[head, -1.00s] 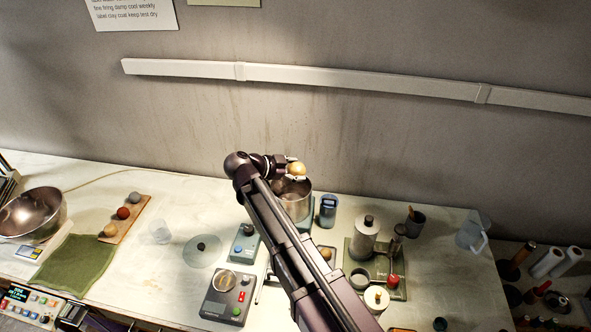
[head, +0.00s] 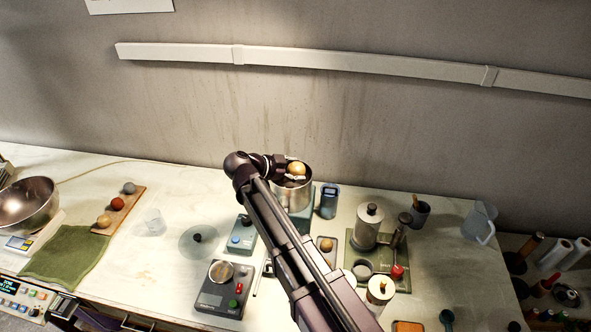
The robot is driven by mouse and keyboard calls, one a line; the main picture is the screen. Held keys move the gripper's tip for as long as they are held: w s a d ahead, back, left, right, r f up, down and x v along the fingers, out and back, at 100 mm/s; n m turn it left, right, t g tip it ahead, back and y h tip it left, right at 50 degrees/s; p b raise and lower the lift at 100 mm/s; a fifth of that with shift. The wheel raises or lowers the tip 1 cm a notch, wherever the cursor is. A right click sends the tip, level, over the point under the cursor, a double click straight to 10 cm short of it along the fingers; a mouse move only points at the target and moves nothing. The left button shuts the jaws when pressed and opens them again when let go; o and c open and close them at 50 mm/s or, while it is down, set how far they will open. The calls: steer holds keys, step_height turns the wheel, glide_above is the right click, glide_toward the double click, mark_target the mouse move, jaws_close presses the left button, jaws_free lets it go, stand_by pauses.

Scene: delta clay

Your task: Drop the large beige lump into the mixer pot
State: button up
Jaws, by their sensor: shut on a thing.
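My gripper (head: 291,168) is shut on the large beige lump (head: 298,169), a yellowish-tan ball. The lump is over the opening of the mixer pot (head: 293,197), near its far rim in the picture. The pot is an open steel vessel on a blue-grey base. The dark inside of the pot shows just below my gripper. My arm crosses in front and hides part of the pot's left side and base. I cannot tell exactly how high the lump is above the rim.
A blue-grey container (head: 329,201) stands close right of the pot. A wooden board (head: 120,209) with several balls lies at the left. A steel bowl (head: 28,204) and a green cloth (head: 69,256) are further left. A metal canister (head: 369,226) and a clear jug (head: 479,222) stand at the right.

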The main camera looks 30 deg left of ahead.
steer(key=o, duration=1.1)
steer(key=shift+r, duration=0.25)
